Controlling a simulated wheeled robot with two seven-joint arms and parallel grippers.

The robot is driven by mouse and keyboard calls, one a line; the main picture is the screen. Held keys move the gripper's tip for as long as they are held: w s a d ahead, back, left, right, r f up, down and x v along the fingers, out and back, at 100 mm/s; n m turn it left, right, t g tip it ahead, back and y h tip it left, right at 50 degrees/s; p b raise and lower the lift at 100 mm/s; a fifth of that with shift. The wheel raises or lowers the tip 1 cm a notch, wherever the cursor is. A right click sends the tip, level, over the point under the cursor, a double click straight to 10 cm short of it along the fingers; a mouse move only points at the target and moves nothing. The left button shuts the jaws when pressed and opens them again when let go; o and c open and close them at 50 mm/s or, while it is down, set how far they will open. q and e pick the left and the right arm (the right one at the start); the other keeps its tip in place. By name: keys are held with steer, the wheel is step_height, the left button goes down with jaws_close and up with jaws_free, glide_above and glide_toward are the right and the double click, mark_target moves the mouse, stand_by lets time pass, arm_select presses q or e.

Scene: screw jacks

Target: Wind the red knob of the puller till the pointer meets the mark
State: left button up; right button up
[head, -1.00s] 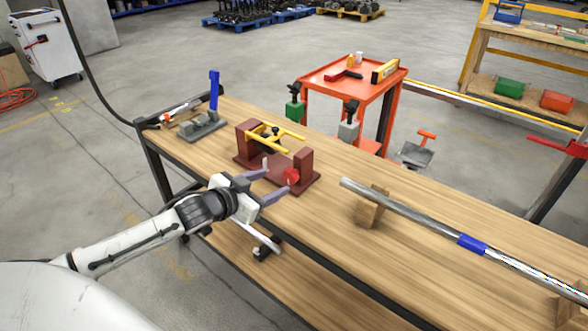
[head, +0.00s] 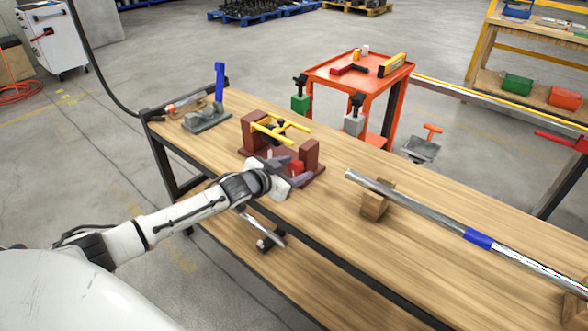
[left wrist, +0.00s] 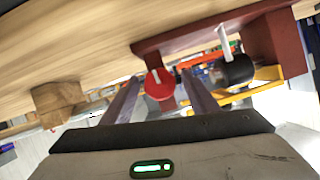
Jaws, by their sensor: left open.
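The puller stands on the bench as a dark red frame (head: 251,131) with two uprights and yellow bars (head: 273,134). Its red knob (head: 297,166) faces my side, beside the near right upright. In the left wrist view the red knob (left wrist: 160,84) shows a white line and lies between the fingers, near their tips. A white pointer (left wrist: 223,38) and a black cylinder (left wrist: 237,70) show to its right. My left gripper (head: 294,171) is open around the knob; I cannot tell whether either finger touches it. The mark cannot be made out. My right gripper is not in view.
A grey clamp with a blue handle (head: 219,82) stands at the bench's far left end. A steel bar with a blue band (head: 477,239) rests on wooden blocks (head: 376,205) to the right. An orange cart (head: 316,75) stands behind the bench.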

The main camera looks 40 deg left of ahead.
arm_select(q)
steer(key=c, duration=1)
steer(key=shift+d+m+p, duration=0.15)
steer(key=shift+m+p, duration=0.15)
steer(key=shift+m, duration=0.1)
steer(key=shift+c, duration=0.2)
steer(key=shift+m+y, duration=0.9)
steer(key=o, duration=1)
steer(key=shift+o, duration=0.2)
steer(key=shift+s, duration=0.1)
steer(key=a+v, duration=0.1)
steer(key=v, duration=0.9)
steer(key=shift+s+d+p, duration=0.2)
steer(key=shift+d+p, duration=0.1)
steer(key=shift+d, duration=0.05)
